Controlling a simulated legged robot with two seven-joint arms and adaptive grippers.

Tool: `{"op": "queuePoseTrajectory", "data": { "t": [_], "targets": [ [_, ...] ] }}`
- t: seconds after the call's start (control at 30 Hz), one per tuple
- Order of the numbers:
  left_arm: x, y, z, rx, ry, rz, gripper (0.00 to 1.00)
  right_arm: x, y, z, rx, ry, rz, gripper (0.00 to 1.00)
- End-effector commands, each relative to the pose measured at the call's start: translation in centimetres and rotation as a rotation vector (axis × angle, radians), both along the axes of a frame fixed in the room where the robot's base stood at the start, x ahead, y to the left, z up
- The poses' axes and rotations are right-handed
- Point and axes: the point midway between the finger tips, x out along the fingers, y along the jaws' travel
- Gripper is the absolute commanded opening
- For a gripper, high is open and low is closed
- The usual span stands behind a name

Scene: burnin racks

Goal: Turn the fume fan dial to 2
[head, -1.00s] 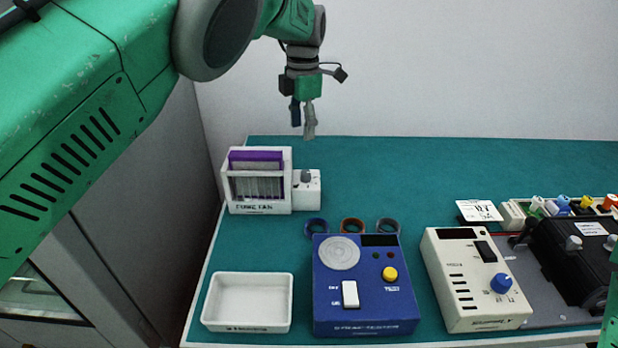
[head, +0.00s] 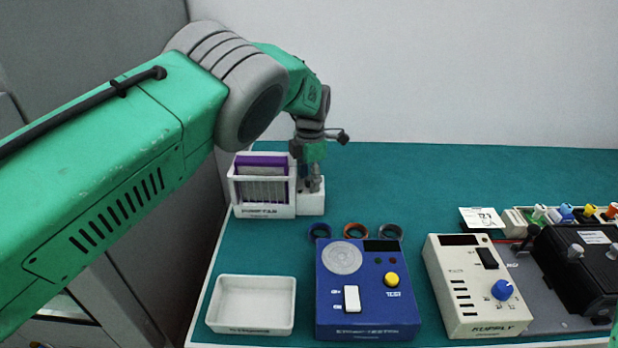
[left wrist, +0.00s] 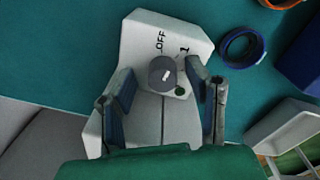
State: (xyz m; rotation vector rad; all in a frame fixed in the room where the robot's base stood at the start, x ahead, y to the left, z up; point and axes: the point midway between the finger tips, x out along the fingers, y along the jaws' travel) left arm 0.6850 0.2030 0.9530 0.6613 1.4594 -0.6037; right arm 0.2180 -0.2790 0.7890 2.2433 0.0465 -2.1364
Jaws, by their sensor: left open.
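The fume fan (head: 265,211) is a white box with a purple-framed filter, at the back left of the bench in the head view. Its dial (left wrist: 162,71) is a dark grey knob with a white pointer mark, on the white side block. "OFF" and "1" are printed beside the knob; I see no 2 in the left wrist view. My left gripper (head: 312,185) is over the side block. In the left wrist view its fingers (left wrist: 162,100) are open, one on each side near the knob; I cannot tell whether they touch it. My right gripper is not in view.
A white tray (head: 251,332) and a blue tester (head: 367,320) stand in front of the fan. Three rings, one of them blue (head: 319,231), lie behind the tester. A cream supply box (head: 470,310) and a black device (head: 575,265) are at the right.

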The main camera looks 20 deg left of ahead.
Motion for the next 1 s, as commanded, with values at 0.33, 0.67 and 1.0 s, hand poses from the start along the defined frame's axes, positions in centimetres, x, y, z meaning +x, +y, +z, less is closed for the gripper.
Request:
{"op": "queuePoseTrajectory", "data": {
  "t": [0.33, 0.67, 1.0],
  "targets": [
    [-0.01, 0.06, 0.04, -0.002, -0.001, 0.000, 0.00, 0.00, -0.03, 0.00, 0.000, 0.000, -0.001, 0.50],
    [-0.09, 0.24, -0.02, -0.001, 0.002, -0.026, 0.00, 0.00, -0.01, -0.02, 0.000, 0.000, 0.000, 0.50],
    [-0.15, 0.48, -0.06, -0.001, 0.005, -0.223, 0.00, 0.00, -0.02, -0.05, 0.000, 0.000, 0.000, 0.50]
  ]
}}
